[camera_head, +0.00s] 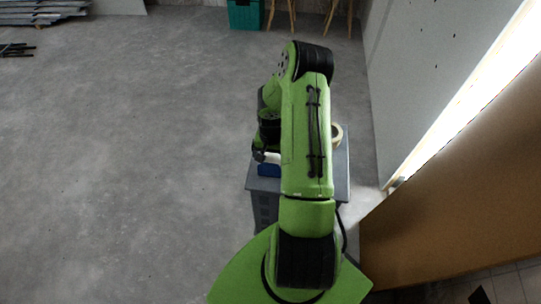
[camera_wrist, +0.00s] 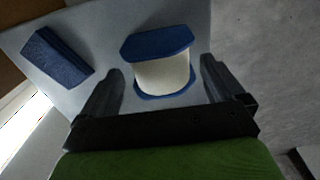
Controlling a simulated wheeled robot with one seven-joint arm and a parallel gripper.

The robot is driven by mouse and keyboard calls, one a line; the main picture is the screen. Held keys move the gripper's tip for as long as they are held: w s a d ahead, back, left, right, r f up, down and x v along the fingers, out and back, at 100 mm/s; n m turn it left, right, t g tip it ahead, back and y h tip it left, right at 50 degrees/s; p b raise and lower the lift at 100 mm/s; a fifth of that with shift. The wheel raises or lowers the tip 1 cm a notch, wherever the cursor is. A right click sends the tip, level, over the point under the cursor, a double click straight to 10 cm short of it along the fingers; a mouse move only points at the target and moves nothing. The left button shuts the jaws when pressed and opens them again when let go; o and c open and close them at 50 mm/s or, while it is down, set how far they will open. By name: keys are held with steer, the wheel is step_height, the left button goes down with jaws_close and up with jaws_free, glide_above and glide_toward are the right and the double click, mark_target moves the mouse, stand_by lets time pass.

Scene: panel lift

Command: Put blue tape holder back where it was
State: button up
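A blue holder with two flat blue ends and a cream roll between them (camera_wrist: 160,72) sits on the grey cart top in the wrist view. It looks like the tape holder. My gripper (camera_wrist: 162,68) is open, with one finger on each side of this holder. I see gaps between both fingers and the holder. A plain blue block (camera_wrist: 58,56) lies to its left on the same top. In the head view a blue piece (camera_head: 269,170) shows beside my arm, which hides much of the cart top.
The grey cart (camera_head: 262,203) stands under my arm, with a cream ring (camera_head: 336,134) at its right side. A brown panel (camera_head: 450,210) and a pale wall are close on the right. A green box (camera_head: 245,14) stands far back.

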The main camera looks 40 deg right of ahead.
steer(key=shift+r, duration=0.15)
step_height(320, 180, up, 12)
steer(key=p, duration=0.3)
steer(key=s+a+r+n+t+h, duration=0.1)
steer(key=a+r+n, duration=0.1)
steer(key=a+r, duration=0.5)
steer(key=a+r+n+t+h, duration=0.1)
steer(key=a+r+n, duration=0.25)
steer(key=r, duration=0.65)
steer(key=s+a+r+n+t, duration=0.1)
steer(key=s+a+r, duration=0.2)
steer(key=s+a, duration=0.1)
steer(key=s+a+r+n+t+y, duration=0.1)
steer(key=s+a+r+n, duration=0.1)
steer(key=s+a+r, duration=0.1)
steer(key=s+a+r+n+t+y, duration=0.1)
steer(key=s+a+r+n, duration=0.1)
steer(key=s+a, duration=0.3)
steer(key=shift+s+a+r+t, duration=0.15)
steer(key=shift+s+r, duration=0.1)
steer(key=shift+s, duration=0.4)
steer(key=shift+s+a+r+t, duration=0.15)
steer(key=shift+s+r, duration=0.1)
steer(key=shift+s, duration=0.35)
steer(key=shift+r, duration=0.1)
